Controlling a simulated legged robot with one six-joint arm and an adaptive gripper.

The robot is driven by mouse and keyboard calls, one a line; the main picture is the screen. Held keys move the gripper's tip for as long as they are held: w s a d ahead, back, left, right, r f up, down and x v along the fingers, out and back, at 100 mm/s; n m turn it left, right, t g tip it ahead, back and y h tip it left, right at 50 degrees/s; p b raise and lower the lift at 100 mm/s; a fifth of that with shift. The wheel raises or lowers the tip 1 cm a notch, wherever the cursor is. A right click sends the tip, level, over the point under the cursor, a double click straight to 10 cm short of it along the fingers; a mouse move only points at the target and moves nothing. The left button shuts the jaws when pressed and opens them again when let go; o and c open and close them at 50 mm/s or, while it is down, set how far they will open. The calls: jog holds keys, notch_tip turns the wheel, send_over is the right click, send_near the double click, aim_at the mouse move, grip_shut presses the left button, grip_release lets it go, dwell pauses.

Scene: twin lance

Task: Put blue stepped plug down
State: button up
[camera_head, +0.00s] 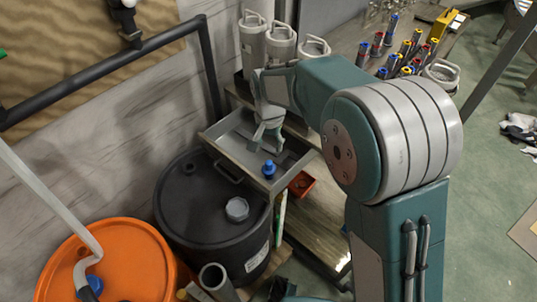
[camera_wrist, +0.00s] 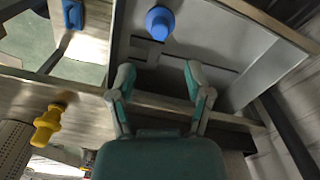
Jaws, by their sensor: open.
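The blue stepped plug (camera_head: 269,169) stands in an open grey drawer (camera_head: 238,128), near its front right corner. In the wrist view the plug (camera_wrist: 160,23) rests on the drawer floor (camera_wrist: 215,40), just past my fingertips. My gripper (camera_head: 267,136) is over the drawer, pointing down. In the wrist view its two fingers (camera_wrist: 159,76) are spread with nothing between them. The plug is apart from both fingers. Blank floor shows around the plug.
A black drum (camera_head: 185,211) stands against the drawer's front, with an orange drum (camera_head: 125,262) beside it. Grey canisters (camera_head: 281,45) stand behind the drawer. Several coloured plugs (camera_head: 405,60) crowd the bench. A yellow stepped piece (camera_wrist: 47,124) shows in the wrist view.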

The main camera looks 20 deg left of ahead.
jog(key=shift+r, duration=1.25)
jog(key=s+d+r+t+y, duration=0.1)
jog(key=s+d+r, duration=0.1)
jog(key=d+r, duration=0.55)
jog(key=s+d+r+t, duration=0.15)
jog(key=d+r, duration=0.35)
jog(key=d, duration=0.6)
jog(key=s+d+r+t+h, duration=0.1)
jog(key=s+d+t, duration=0.2)
jog(key=s+d, duration=1.1)
jog(key=shift+s+d+r, duration=0.25)
jog(key=shift+s, duration=0.5)
